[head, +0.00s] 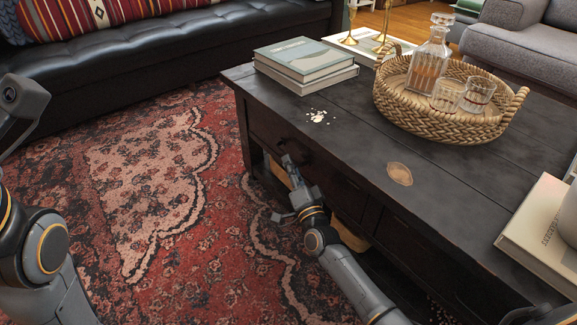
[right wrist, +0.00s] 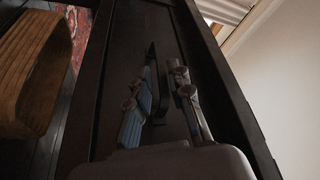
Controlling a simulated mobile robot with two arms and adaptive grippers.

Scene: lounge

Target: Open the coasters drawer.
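The dark wooden coffee table (head: 450,185) has drawers in its long front face. My right gripper (head: 292,168) is at the front of the left drawer (head: 342,188), which looks shut. In the right wrist view this drawer front (right wrist: 145,30) has a dark bar handle (right wrist: 154,70). The fingers of my right gripper (right wrist: 163,98) are spread apart, with the handle between them; contact is not clear. No label shows which drawer is for coasters.
On the table are books (head: 305,62), a woven tray (head: 440,123) with a decanter and glasses, a round brown disc (head: 399,173) and white bits (head: 318,116). A basket (right wrist: 35,75) stands under the drawers. The patterned rug (head: 150,200) in front is clear.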

